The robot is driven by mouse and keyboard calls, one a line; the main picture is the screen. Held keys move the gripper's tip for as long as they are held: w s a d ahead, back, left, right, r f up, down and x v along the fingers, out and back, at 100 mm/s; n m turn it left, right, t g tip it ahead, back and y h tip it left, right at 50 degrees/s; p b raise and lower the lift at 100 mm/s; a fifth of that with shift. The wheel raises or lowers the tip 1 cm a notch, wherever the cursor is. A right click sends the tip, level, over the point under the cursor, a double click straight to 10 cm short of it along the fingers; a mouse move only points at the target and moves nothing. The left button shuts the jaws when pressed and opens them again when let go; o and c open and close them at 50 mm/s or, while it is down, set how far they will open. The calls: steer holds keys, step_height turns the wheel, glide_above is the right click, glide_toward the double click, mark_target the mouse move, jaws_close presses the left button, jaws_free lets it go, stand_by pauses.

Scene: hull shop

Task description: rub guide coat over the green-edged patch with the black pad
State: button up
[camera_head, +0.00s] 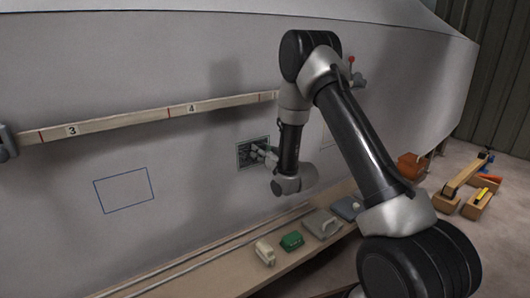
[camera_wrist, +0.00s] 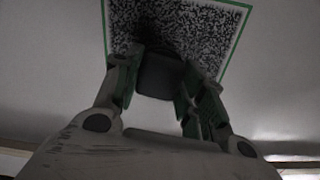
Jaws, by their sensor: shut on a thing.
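The green-edged patch (camera_head: 243,155) is on the grey hull side, just left of my gripper (camera_head: 262,153) in the head view. In the wrist view the patch (camera_wrist: 215,30) has a green border and a black-and-white speckled surface, darker around the pad. My gripper (camera_wrist: 163,76) is shut on the black pad (camera_wrist: 158,82), which sits between the fingers over the patch's lower part. The pad appears against or very close to the surface; contact is hard to tell. The pad's far face and the patch behind it are hidden.
A blue-outlined patch (camera_head: 124,190) is on the hull at left. A numbered batten (camera_head: 130,118) runs above. A shelf (camera_head: 215,265) below carries a cream block (camera_head: 265,252), a green block (camera_head: 292,241) and a grey float (camera_head: 322,224). Wooden boxes (camera_head: 475,203) stand on the floor at right.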

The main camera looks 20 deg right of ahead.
steer(key=shift+s+a, duration=0.4)
steer(key=shift+a, duration=0.9)
steer(key=shift+s+a, duration=0.45)
steer(key=shift+a, duration=0.8)
steer(key=shift+s+a, duration=0.4)
steer(key=shift+a, duration=0.9)
steer(key=shift+f, duration=1.15)
steer(key=shift+w+d, duration=0.25)
steer(key=shift+d, duration=0.5)
steer(key=shift+w+d, duration=0.2)
steer(key=shift+d, duration=0.55)
steer(key=shift+w+d, duration=1.7)
steer(key=shift+d, duration=3.6)
steer(key=shift+s+a+f, duration=0.35)
steer(key=shift+s+a, duration=0.05)
steer(key=shift+a, duration=0.9)
steer(key=shift+s+a+f, duration=0.3)
steer(key=shift+s+a, duration=0.1)
steer(key=shift+a, duration=0.85)
steer(key=shift+s+a+f, duration=0.35)
steer(key=shift+s+a, duration=0.05)
steer(key=shift+a, duration=0.9)
steer(key=shift+s+a, duration=0.35)
steer(key=shift+a, duration=0.65)
steer(key=shift+s+a, duration=0.3)
steer(key=shift+a, duration=0.65)
steer(key=shift+s+a, duration=0.35)
steer(key=shift+a, duration=0.65)
steer(key=o, duration=0.6)
steer(key=c, duration=0.4)
